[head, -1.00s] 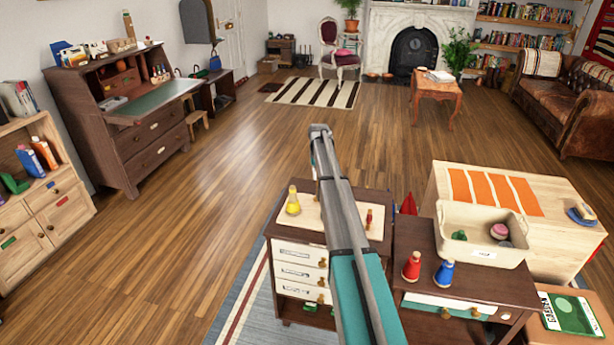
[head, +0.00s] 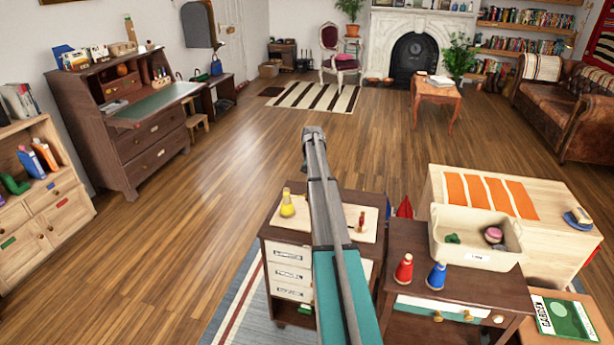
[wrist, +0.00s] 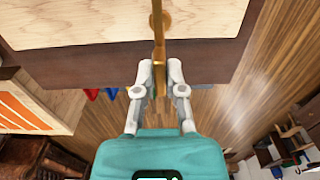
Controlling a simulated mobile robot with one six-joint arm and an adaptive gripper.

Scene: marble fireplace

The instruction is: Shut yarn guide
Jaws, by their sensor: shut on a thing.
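In the wrist view my gripper (wrist: 160,78) is shut on a thin upright brass-coloured bar (wrist: 158,38), which I take to be part of the yarn guide. The bar stands out past the dark edge of a cabinet with a pale wooden top (wrist: 75,20). Its far end runs out of the picture, so I cannot tell how far open the guide is. In the head view the small dark cabinet (head: 276,232) stands below my arm, which hides the gripper and the guide. A yellow cone (head: 287,206) and a small reddish-brown piece (head: 361,222) are on its pale top.
To the right, a red cone (head: 404,268) and a blue cone (head: 437,276) stand on a second dark cabinet. A cream bin (head: 476,257) with several items is behind them, near a pale chest (head: 550,215). The wooden floor to the left is clear.

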